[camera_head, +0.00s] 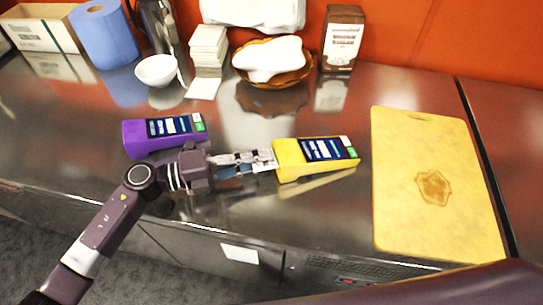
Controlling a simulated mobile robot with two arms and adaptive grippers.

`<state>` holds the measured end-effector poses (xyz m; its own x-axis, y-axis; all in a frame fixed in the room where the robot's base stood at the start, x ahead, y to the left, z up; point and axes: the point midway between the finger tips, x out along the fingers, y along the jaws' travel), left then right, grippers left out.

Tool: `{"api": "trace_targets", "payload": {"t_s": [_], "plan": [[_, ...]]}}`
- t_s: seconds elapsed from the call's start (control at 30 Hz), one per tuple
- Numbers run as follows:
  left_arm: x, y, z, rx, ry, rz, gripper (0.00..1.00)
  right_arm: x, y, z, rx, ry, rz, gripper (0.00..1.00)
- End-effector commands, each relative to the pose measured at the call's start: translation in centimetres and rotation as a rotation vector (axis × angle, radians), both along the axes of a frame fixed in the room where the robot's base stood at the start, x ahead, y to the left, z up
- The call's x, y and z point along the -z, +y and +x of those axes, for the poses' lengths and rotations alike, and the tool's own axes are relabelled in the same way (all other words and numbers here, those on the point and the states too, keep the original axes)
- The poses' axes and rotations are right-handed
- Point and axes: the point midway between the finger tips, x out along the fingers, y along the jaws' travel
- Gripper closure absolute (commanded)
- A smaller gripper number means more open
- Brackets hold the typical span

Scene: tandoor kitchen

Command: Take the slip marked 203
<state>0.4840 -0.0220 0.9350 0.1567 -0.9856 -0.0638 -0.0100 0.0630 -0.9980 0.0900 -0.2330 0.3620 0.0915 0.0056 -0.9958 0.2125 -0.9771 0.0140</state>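A yellow card terminal (290,160) and a purple card terminal (137,139) lie on the steel counter, both with lit screens. My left gripper (266,160) reaches in from the left, its fingertips at the left end of the yellow terminal. A small whitish patch shows at the fingertips; I cannot tell whether it is a slip or part of the fingers. No number 203 is readable. Whether the fingers are closed on anything is unclear at this size. My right gripper is not in view.
A yellow cutting board (405,185) lies at the right. Along the back stand a blue paper roll (104,38), a white bowl (156,71), a stack of pale squares (208,45), a basket (285,79) with a white cloth, and a brown box (342,40).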

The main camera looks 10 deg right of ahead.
Motion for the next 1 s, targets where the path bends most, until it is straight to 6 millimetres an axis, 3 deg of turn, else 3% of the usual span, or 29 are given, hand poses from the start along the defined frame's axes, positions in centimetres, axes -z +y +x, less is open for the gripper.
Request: {"api": "trace_targets", "payload": {"t_s": [0.17,0.47,1.0], "plan": [[0.0,0.0,0.0,0.0,0.0,-0.001,1.0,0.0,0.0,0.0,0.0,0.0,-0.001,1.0],[0.0,0.1,0.0,0.0,0.0,0.0,1.0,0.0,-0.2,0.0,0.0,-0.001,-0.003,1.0],[-0.1,2.1,-0.4,0.0,0.0,0.0,1.0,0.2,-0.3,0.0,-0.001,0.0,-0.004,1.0]]}}
